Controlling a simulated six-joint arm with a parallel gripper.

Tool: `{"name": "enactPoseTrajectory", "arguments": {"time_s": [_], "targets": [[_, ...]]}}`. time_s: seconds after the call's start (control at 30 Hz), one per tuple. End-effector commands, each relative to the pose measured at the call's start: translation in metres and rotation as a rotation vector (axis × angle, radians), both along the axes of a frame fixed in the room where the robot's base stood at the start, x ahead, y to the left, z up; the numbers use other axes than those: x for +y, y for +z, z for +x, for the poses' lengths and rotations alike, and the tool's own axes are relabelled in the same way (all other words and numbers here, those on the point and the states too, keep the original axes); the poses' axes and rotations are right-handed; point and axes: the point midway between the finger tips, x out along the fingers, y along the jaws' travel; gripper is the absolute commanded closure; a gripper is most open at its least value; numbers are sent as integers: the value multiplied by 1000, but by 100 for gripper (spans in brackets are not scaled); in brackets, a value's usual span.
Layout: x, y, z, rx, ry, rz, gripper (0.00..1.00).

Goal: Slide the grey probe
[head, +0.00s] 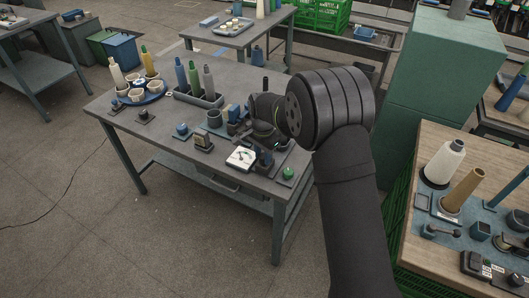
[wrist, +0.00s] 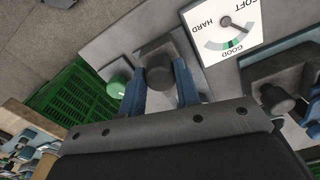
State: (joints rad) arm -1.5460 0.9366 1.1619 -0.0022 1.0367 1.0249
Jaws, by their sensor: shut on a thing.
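In the wrist view the grey probe (wrist: 158,56) sits on a light grey plate, between the two blue fingers of my gripper (wrist: 159,84). The fingers are shut on it, one on each side. A white dial card (wrist: 224,30) marked HARD, GOOD and SOFT lies just right of the probe in that view, with a green band at GOOD. In the head view my gripper (head: 265,156) is low over the right part of the bench, beside the dial card (head: 240,157). The probe is largely hidden there by my arm and gripper.
A green knob (wrist: 117,87) stands close left of my gripper in the wrist view; in the head view it is at the bench corner (head: 288,173). A dark knob (wrist: 277,99) is to the right. A tray of cones (head: 206,100) stands farther back.

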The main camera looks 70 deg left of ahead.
Motion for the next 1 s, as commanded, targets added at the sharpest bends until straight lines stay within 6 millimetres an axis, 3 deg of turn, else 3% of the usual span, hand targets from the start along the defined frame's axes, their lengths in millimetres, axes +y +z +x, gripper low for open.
{"name": "enactPoseTrajectory", "arguments": {"time_s": [0.1, 0.13, 0.23, 0.53, 0.67, 1.0], "targets": [[-3, -1, -4, 4, 2, -11, 100], [-3, -1, -4, 4, 2, -11, 65], [-3, -1, -3, 3, 2, -10, 48], [-2, 1, -2, 3, 2, -7, 48], [-1, 14, -2, 2, 1, -4, 48], [-1, 92, -2, 2, 2, -2, 48]]}}
